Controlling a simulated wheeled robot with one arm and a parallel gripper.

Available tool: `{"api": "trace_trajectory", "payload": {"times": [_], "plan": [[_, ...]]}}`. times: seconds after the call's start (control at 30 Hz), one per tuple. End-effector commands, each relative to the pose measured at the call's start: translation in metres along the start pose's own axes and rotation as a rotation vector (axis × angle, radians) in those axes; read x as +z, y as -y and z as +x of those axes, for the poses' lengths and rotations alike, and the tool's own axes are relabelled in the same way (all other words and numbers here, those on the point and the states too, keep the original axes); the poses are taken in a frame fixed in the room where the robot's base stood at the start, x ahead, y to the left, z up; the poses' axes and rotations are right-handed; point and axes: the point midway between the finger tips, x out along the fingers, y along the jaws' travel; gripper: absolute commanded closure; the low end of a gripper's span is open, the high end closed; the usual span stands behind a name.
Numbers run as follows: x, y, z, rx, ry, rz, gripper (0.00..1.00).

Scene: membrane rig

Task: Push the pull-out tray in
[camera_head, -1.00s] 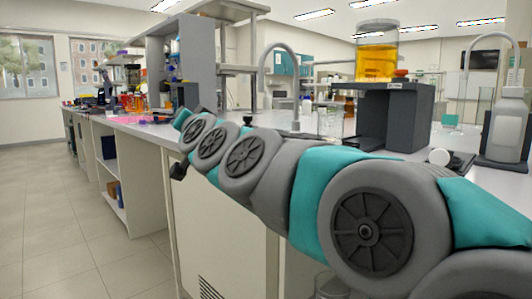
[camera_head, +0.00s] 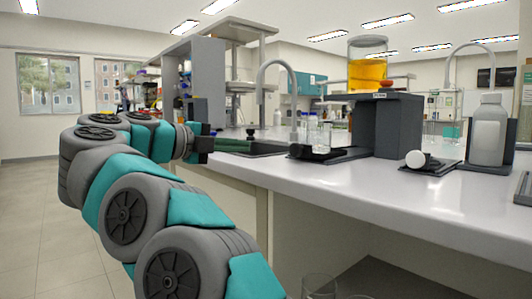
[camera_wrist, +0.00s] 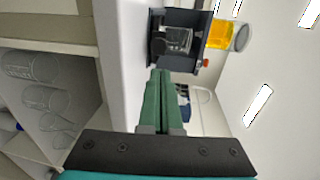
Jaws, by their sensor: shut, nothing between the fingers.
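The pull-out tray (camera_head: 332,154) is a low dark tray that sticks out to the left from under the dark grey stand (camera_head: 396,125). Small clear glass vessels (camera_head: 318,132) stand on it. In the wrist view, turned on its side, the tray (camera_wrist: 154,38) lies beyond my fingertips with a glass beaker (camera_wrist: 178,41) on it. My gripper (camera_head: 250,149) has green fingers pressed together, empty, left of the tray and low over the bench. In the wrist view my gripper (camera_wrist: 159,74) points at the tray's outer end; I cannot tell whether it touches.
A vessel of yellow liquid (camera_head: 367,72) stands on top of the stand. The front bench top (camera_head: 330,182) is clear. Glassware (camera_wrist: 40,97) sits below the bench.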

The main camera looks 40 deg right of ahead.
Motion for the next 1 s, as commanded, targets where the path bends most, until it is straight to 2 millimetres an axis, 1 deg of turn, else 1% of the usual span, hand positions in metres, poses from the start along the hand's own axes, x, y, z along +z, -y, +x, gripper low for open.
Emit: {"api": "trace_trajectory", "payload": {"times": [0.13, 0.23, 0.5, 0.7, 0.9, 1.0], "plan": [[-0.003, -0.003, 0.01, 0.01, -0.013, -0.001, 1.0], [-0.002, -0.003, 0.024, 0.009, -0.01, 0.0, 1.0], [-0.003, -0.003, 0.077, 0.007, -0.01, 0.001, 1.0], [-0.003, -0.003, 0.112, 0.006, -0.009, 0.0, 1.0], [-0.003, -0.002, 0.134, 0.006, -0.008, 0.001, 1.0], [-0.003, -0.002, 0.139, 0.006, -0.008, 0.002, 1.0]]}}
